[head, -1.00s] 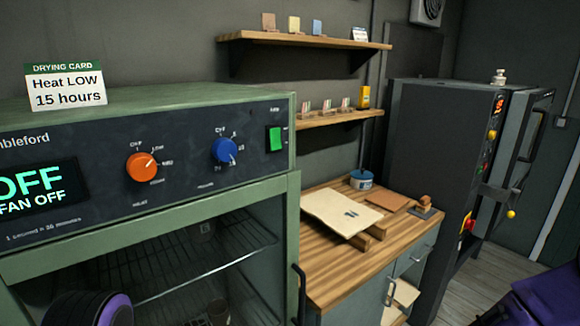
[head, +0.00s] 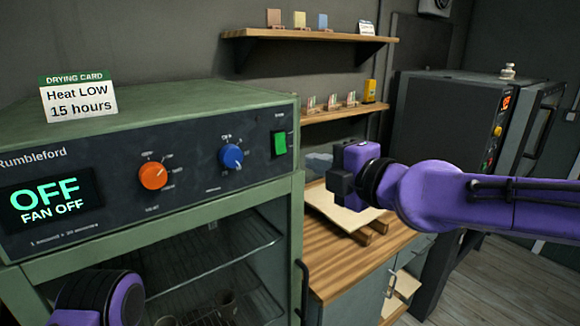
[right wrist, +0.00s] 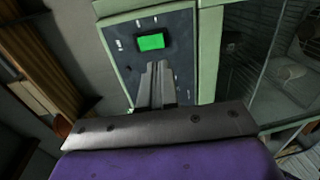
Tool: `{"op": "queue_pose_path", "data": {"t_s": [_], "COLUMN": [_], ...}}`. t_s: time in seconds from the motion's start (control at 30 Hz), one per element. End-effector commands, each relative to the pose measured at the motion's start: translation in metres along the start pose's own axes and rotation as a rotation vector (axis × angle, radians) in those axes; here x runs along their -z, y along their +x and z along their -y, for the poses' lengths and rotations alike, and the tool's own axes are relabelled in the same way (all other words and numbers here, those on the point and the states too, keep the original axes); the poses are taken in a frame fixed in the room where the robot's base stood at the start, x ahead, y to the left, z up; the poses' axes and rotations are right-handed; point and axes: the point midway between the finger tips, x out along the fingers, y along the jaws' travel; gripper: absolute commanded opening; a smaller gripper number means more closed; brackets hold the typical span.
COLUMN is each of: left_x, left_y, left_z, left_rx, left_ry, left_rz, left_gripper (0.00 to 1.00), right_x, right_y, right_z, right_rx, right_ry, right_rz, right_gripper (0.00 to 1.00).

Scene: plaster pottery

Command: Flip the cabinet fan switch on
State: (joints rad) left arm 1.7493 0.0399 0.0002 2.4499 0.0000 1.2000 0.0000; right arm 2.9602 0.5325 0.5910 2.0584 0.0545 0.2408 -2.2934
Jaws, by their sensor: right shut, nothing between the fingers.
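The green fan switch (head: 279,144) sits at the right end of the dark control panel on the green drying cabinet (head: 180,100). The display (head: 47,199) reads "OFF" and "FAN OFF". My right gripper (head: 338,184) is to the right of the switch and a little lower, apart from it in the head view. In the right wrist view the green switch (right wrist: 151,42) shows just beyond the closed fingertips (right wrist: 158,66). The right gripper is shut and empty. My left arm shows at the bottom left of the head view, but its gripper is out of frame.
An orange knob (head: 153,176) and a blue knob (head: 231,156) sit left of the switch. A drying card (head: 80,98) stands on the cabinet top. A wooden worktop (head: 330,265) with a pale slab lies below my right arm. Shelves (head: 300,36) hang behind.

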Motion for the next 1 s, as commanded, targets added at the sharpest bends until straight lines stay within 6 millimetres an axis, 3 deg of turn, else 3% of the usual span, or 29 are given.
{"op": "queue_pose_path", "data": {"t_s": [0.03, 0.13, 0.27, 0.3, 0.5, 0.87, 1.0], "left_x": [-0.01, -0.018, -0.016, -0.011, -0.006, -0.007, -0.011], "left_y": [0.023, 0.044, 0.04, 0.027, 0.016, 0.016, 0.028], "left_z": [-0.002, -0.004, -0.004, -0.003, -0.002, -0.002, -0.003], "left_rx": [0.0, 0.0, 0.0, 0.0, 0.0, 0.0, 0.0], "left_ry": [0.0, 0.0, 0.0, 0.0, 0.0, 0.0, 0.0], "left_rz": [0.0, 0.0, 0.0, 0.0, -0.001, 0.0, 0.0], "left_gripper": [0.68, 0.68, 0.68, 0.68, 0.68, 0.68, 0.68], "right_x": [-0.001, 0.0, 0.0, -0.001, -0.001, -0.001, 0.004], "right_y": [0.009, 0.023, 0.05, 0.056, 0.08, 0.084, 0.09], "right_z": [0.013, 0.013, 0.003, -0.004, -0.002, 0.001, 0.006], "right_rx": [-0.003, -0.003, 0.001, 0.003, 0.0, -0.002, -0.017], "right_ry": [-0.003, -0.002, 0.006, 0.01, 0.009, 0.008, 0.004], "right_rz": [0.003, 0.003, 0.001, 0.0, -0.001, 0.0, -0.008], "right_gripper": [0.0, 0.0, 0.0, 0.0, 0.0, 0.0, 0.0]}}
